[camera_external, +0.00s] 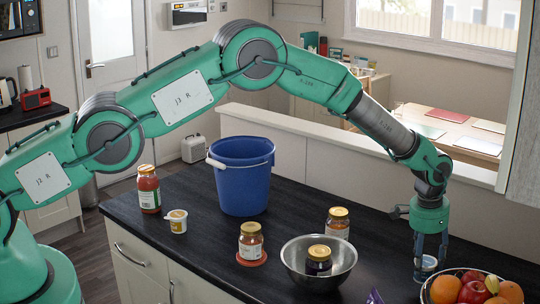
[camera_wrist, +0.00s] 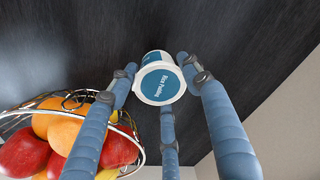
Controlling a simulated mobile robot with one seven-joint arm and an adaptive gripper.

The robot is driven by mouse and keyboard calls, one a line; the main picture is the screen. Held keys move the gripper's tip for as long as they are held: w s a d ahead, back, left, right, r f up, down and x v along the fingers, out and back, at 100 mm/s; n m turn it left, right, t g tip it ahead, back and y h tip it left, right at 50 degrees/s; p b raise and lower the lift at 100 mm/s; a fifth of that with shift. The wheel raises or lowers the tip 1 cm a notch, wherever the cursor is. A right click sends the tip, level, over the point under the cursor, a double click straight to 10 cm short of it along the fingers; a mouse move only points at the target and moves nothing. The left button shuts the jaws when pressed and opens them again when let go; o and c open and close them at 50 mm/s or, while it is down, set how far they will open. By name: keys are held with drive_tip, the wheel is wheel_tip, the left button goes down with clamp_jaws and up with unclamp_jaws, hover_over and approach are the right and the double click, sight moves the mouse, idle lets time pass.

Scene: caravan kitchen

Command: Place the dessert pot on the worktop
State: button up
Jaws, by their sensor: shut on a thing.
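The dessert pot is a small white tub with a blue "Rice Pudding" lid (camera_wrist: 160,84), seen lid-on in the wrist view. In the external view the pot (camera_external: 426,265) shows low between my fingers, at the right end of the dark worktop (camera_external: 375,240). My gripper (camera_external: 429,262) points down and is shut on the pot, with blue fingers around it, also seen in the wrist view (camera_wrist: 158,82). The pot looks upright and very low over the worktop; I cannot tell whether its base touches. My fingers hide part of its side.
A wire fruit bowl (camera_wrist: 130,122) stands close beside the pot.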

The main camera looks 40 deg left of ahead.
sight(423, 273)
drive_tip(key=shift+f, duration=0.15)
drive_tip(key=shift+f+p, duration=0.4)
drive_tip(key=shift+f, duration=1.2)
drive_tip(key=shift+f, duration=0.2)
drive_tip(key=o, duration=0.8)
drive_tip(key=shift+r, duration=0.2)
drive_tip(key=shift+s+a+r+b, duration=0.2)
drive_tip(key=shift+r+b, duration=0.1)
drive_tip(key=shift+r, duration=1.7)
drive_tip(key=shift+s+a+r+b, duration=0.1)
drive_tip(key=shift+s+r+b, duration=0.2)
drive_tip(key=shift+r, duration=1.65)
drive_tip(key=shift+s+a+r+b, duration=0.15)
drive_tip(key=shift+r+b, duration=0.15)
drive_tip(key=shift+r, duration=1.7)
